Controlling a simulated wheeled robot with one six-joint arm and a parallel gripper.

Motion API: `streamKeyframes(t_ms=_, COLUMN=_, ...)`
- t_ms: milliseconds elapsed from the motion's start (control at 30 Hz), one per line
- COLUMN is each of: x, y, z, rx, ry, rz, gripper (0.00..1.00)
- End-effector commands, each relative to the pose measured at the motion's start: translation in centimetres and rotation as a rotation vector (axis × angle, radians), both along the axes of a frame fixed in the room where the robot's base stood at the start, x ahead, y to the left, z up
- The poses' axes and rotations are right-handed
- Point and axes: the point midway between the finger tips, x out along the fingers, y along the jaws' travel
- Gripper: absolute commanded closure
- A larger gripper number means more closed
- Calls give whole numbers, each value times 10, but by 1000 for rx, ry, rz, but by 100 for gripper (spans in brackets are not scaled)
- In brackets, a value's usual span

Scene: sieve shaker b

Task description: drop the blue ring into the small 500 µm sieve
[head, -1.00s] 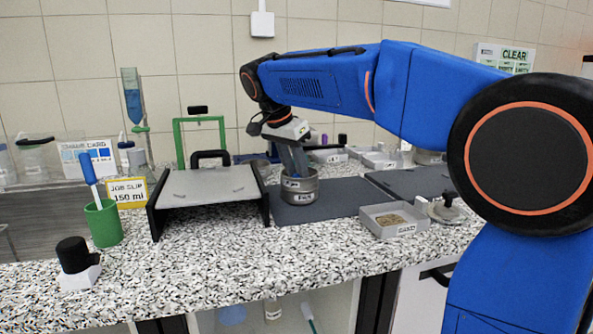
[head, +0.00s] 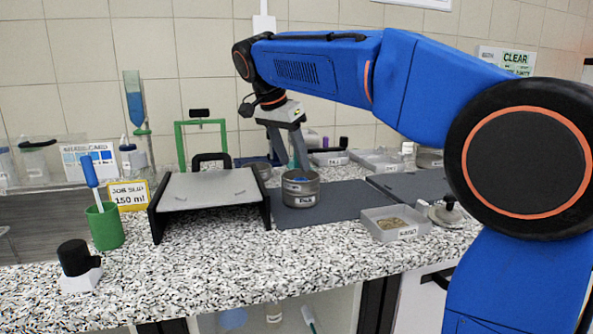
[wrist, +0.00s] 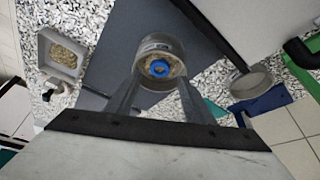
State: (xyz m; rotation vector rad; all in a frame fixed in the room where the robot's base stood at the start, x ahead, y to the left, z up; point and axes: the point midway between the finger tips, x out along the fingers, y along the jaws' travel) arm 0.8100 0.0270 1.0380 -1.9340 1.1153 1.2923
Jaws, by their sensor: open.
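The small round metal sieve (head: 300,195) stands upright on the dark grey mat; its label is too small to read. In the wrist view the sieve (wrist: 160,45) holds tan grains, and the blue ring (wrist: 157,68) lies inside its rim. My gripper (head: 293,166) is just above the sieve, pointing down. In the wrist view its fingers (wrist: 158,100) are spread apart with nothing held between them.
A grey sloped stand (head: 208,186) with black sides is left of the sieve. A square tray of tan grains (head: 397,232) sits to the right. Another round metal dish (wrist: 251,83) is close by. The dark mat (head: 345,197) is clear beside the sieve.

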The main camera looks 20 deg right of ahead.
Motion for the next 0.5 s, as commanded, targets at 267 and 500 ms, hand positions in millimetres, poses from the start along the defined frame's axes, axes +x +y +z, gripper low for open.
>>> streamKeyframes(t_ms=267, x=-9, y=17, z=45, rx=1, ry=-1, rz=2, gripper=52)
streamKeyframes(t_ms=500, x=-13, y=22, z=61, rx=0, ry=1, rz=0, gripper=52)
